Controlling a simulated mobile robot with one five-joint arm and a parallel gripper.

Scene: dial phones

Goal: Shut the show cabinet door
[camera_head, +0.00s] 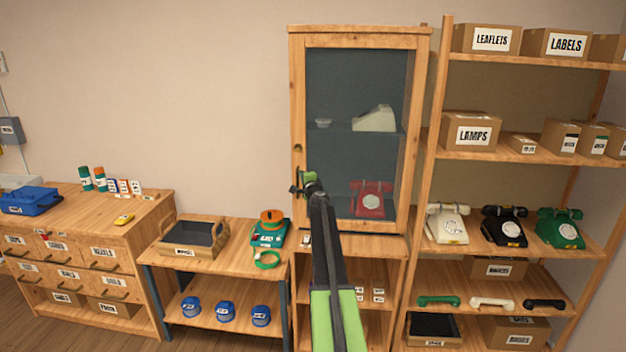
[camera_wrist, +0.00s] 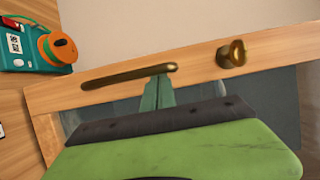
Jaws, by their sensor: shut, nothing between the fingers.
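The show cabinet (camera_head: 360,31) is a wooden case standing on a lower shelf unit. Its glazed door (camera_head: 349,228) has a wooden frame and looks flush or nearly flush with the case; I cannot tell if a small gap is left. A bronze bar handle (camera_wrist: 128,75) and a bronze knob (camera_wrist: 232,54) sit on the door's left frame piece. My gripper (camera_head: 306,183) is at the left door edge by the handle. In the wrist view my shut, empty fingers (camera_wrist: 159,90) point at the handle's end, touching or very near it.
Behind the glass are a red phone (camera_head: 371,198) and a pale device (camera_head: 374,118). An open shelf with boxes and phones (camera_head: 447,223) stands close on the right. A bench with a tray (camera_head: 190,252) and a teal-and-orange device (camera_head: 269,229) is on the left.

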